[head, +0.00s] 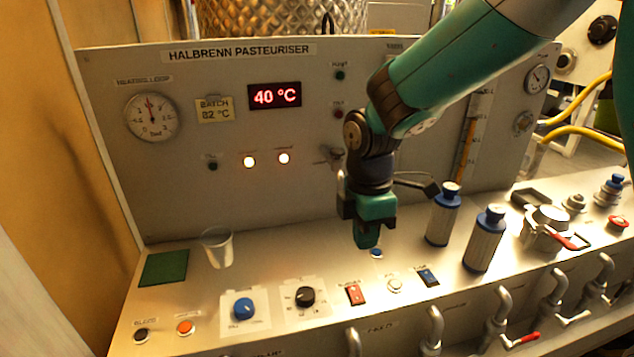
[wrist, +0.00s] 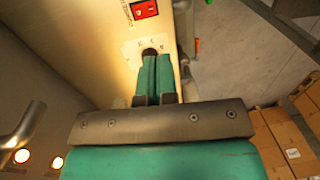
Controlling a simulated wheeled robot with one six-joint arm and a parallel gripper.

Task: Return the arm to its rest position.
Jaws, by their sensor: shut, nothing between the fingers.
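My arm reaches in from the upper right in the head view, and its green gripper (head: 367,236) points down just above the panel's sloping desk, in front of the upright board. In the wrist view the two green fingers (wrist: 155,78) lie side by side, shut with nothing between them. The fingertips are close to the black knob (wrist: 150,52) and partly hide it. A red rocker switch (wrist: 144,9) shows beyond it. In the head view the black knob (head: 305,296) and the red switch (head: 355,294) sit to the front of the gripper.
Two blue-capped bottles (head: 443,214) (head: 485,240) stand right of the gripper. A clear cup (head: 217,247) stands at left by a green pad (head: 164,267). Pipe handles (head: 433,330) line the front edge. Cardboard boxes (wrist: 283,140) are on the floor. The display (head: 275,96) reads 40 °C.

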